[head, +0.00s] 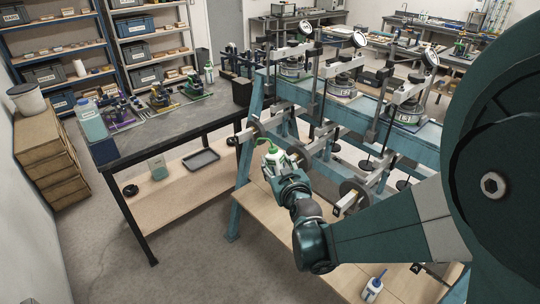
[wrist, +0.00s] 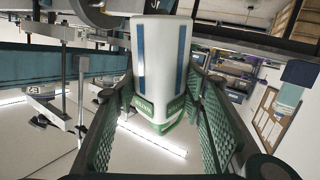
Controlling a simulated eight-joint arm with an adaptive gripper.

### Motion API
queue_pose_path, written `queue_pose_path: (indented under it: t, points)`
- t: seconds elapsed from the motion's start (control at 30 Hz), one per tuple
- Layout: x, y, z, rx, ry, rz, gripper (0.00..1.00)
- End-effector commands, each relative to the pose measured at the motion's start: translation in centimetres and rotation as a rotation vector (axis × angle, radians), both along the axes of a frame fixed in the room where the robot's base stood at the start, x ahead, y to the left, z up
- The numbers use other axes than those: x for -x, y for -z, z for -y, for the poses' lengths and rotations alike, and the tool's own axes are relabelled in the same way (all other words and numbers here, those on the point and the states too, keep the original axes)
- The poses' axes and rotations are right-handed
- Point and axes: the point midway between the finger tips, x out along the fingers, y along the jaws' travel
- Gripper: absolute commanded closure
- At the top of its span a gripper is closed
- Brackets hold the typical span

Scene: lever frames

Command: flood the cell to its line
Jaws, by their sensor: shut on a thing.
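My gripper (head: 287,174) is shut on a white squeeze bottle with green parts (head: 273,157), in front of the teal frame and below its top beam. In the wrist view the bottle (wrist: 158,60) fills the space between the green ridged fingers, its blue stripes and green label showing. Three cells sit in a row on the frame's top beam: a far one (head: 292,68), a middle one (head: 342,86) and a near one (head: 409,112). The bottle is apart from and lower than all of them. The water level and line in the cells are too small to tell.
Lever arms with round weights (head: 353,192) and upright rods crowd the frame (head: 248,148) around my gripper. A dark bench (head: 165,138) at left holds instruments and a bottle of bluish liquid (head: 91,121). The floor at front left is clear.

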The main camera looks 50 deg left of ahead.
Motion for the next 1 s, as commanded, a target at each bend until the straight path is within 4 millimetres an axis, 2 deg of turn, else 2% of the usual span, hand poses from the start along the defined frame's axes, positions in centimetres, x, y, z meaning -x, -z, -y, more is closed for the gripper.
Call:
queue_pose_path:
  t: [0.03, 0.3, 0.7, 0.83, 1.0]
  points:
    - [-1.2, -0.4, 1.7, 0.003, 0.02, 0.001, 0.65]
    - [-6.0, -1.5, 9.5, 0.021, 0.11, 0.005, 0.65]
    - [-11.9, -3.5, 20.9, 0.048, 0.248, 0.01, 0.65]
    - [-13.9, -4.4, 24.2, 0.058, 0.304, 0.01, 0.65]
    - [-16.0, -5.2, 26.7, 0.069, 0.364, 0.011, 0.65]
